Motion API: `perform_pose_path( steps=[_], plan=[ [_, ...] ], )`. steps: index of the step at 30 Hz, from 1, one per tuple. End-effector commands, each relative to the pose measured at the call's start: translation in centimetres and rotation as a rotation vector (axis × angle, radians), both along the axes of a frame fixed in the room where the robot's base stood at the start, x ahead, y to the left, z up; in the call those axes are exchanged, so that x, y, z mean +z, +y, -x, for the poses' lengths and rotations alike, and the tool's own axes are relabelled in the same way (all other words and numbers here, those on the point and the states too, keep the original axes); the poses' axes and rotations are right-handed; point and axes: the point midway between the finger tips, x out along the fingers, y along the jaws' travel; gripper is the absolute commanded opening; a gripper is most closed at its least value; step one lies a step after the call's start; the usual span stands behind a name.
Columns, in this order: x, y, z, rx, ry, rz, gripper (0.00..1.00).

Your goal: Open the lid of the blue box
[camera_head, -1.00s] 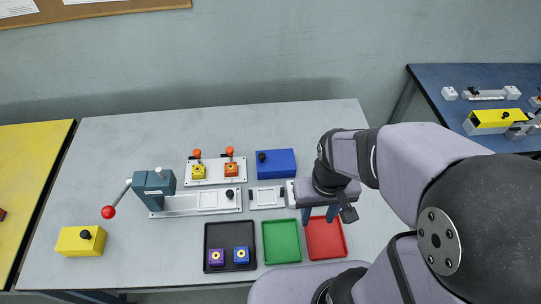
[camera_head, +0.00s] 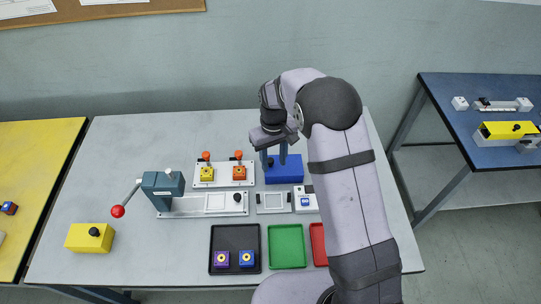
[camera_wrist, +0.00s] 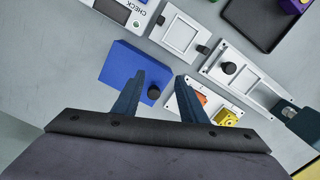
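The blue box (camera_head: 285,172) stands on the grey table near its back edge, and its lid looks shut. It also shows in the wrist view (camera_wrist: 125,62), with a black knob (camera_wrist: 154,92) on it. In the head view my gripper (camera_head: 276,162) is over the box and hides the knob. In the wrist view my gripper (camera_wrist: 160,84) is open, its two fingers apart with the knob between them in the picture. The fingers look apart from the knob, but I cannot tell the height gap.
A white plate with a yellow block (camera_head: 207,174) and an orange block (camera_head: 239,173) lies left of the box. A press (camera_head: 162,190), a white CHECK device (camera_head: 305,200), a black tray (camera_head: 214,262), a green tray (camera_head: 287,262) and a red tray (camera_head: 319,245) are nearby.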

Motion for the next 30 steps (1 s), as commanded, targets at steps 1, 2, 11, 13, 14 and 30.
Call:
perform_pose_path(
  steps=[1, 2, 11, 13, 14, 30],
  plan=[
    [1.7, 0.5, -2.1, 0.026, -0.042, -0.011, 0.39],
    [2.5, 0.7, -3.0, 0.045, -0.061, -0.016, 0.39],
    [4.9, 0.8, -3.6, 0.255, -0.036, -0.014, 0.39],
    [4.9, 0.8, -3.6, 0.272, -0.036, -0.015, 0.39],
    [4.9, 0.8, -3.6, 0.276, -0.037, -0.015, 0.39],
    [0.4, 0.8, -3.4, 0.276, -0.032, -0.015, 0.39]
  ],
)
